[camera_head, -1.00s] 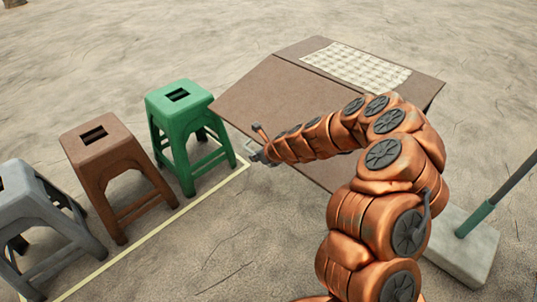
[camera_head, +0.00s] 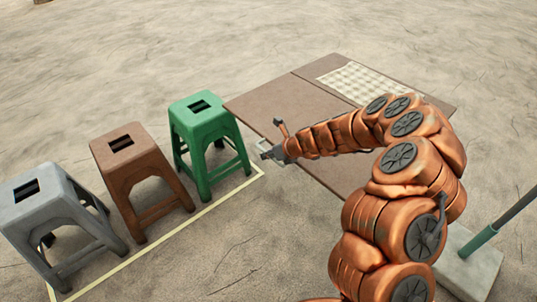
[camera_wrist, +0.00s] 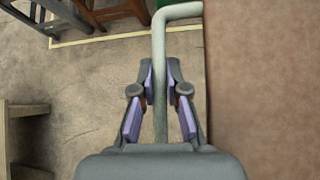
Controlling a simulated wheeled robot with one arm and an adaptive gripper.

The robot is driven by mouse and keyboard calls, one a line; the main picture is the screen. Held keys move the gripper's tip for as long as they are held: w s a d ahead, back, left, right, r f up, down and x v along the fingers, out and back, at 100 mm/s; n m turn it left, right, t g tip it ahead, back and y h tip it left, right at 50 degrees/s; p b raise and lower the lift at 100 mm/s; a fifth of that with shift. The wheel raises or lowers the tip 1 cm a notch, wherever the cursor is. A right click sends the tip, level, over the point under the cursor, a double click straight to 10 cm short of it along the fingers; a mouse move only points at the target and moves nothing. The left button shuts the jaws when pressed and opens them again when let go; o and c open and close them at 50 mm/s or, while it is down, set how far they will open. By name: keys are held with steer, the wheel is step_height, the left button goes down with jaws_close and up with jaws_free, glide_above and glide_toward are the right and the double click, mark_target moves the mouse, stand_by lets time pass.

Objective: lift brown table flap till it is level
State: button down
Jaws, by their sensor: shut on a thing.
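The brown table flap (camera_head: 270,104) is the left part of the brown table in the head view. Its far edge runs in one line with the edge of the fixed top (camera_head: 312,72), so it looks level or very nearly level. My gripper (camera_head: 268,152) is at the flap's near left edge, shut on the pale grey handle. In the wrist view the handle (camera_wrist: 161,50) is a bent bar between my fingers (camera_wrist: 160,75), and the flap (camera_wrist: 262,90) fills the right side. My arm hides part of the flap and top.
A checked cloth (camera_head: 365,82) lies on the fixed top. Green (camera_head: 200,125), brown (camera_head: 125,150) and grey (camera_head: 50,205) stools stand to the left inside a pale line (camera_head: 190,222). A block with a pole (camera_head: 468,262) stands at right.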

steer(key=shift+s+a, duration=0.1)
stand_by(0.3)
steer(key=c, duration=1.4)
jaws_free()
steer(key=shift+c, duration=0.2)
steer(key=shift+s+d+r, duration=0.2)
steer(key=shift+d+r, duration=0.35)
steer(key=shift+r, duration=0.1)
steer(key=v, duration=1)
steer(key=shift+s, duration=0.2)
steer(key=shift+r, duration=0.1)
